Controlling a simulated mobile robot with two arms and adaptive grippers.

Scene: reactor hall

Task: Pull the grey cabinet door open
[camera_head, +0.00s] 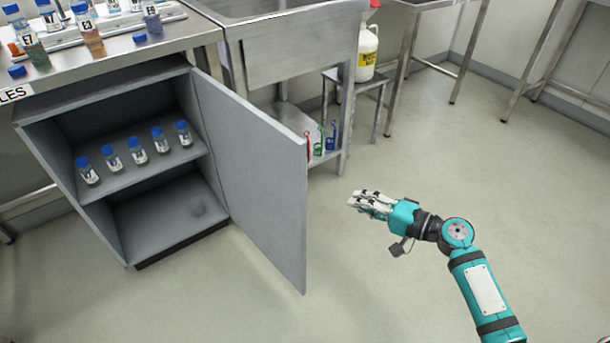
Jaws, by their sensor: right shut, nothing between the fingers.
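The grey cabinet (120,112) stands at the left, under a steel counter. Its grey door (258,175) is swung wide open on the right side, its free edge pointing toward the front. Inside, several small blue-capped bottles (136,151) stand on the shelf, and the bottom compartment looks empty. My right gripper (356,201) is shut and empty, to the right of the door and apart from it. The door's handle cannot be made out. My left gripper is not in view.
The steel counter (105,52) above the cabinet carries a rack and several blue-capped bottles. A steel sink (300,50) stands behind the door. A small stand (372,84) holds a white jug (367,53). The floor (440,150) around my right gripper is clear.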

